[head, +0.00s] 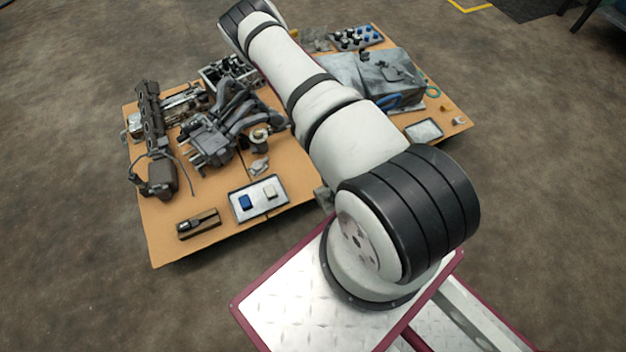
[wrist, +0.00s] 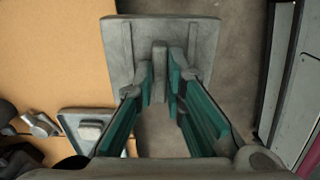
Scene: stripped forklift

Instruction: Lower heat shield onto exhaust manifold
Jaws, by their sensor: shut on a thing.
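The heat shield, a grey squarish plate with raised ribs and a small upright tab (wrist: 145,32), fills the top middle of the wrist view. My gripper (wrist: 161,80), with teal-lined fingers, is shut on its tab. The plate hangs over the table's edge, partly above the floor. The exhaust manifold (head: 234,118) looks like the dark grey curved pipes on the left half of the table in the head view, apart from the plate. In the head view my arm hides the gripper and most or all of the shield.
The brown tabletop (head: 175,235) holds a tray (head: 240,211) with a blue and a pale block, a small dark holder (head: 198,224), a long dark part (head: 150,115) and a large grey cover (head: 375,80). Bare tabletop lies near the front left corner.

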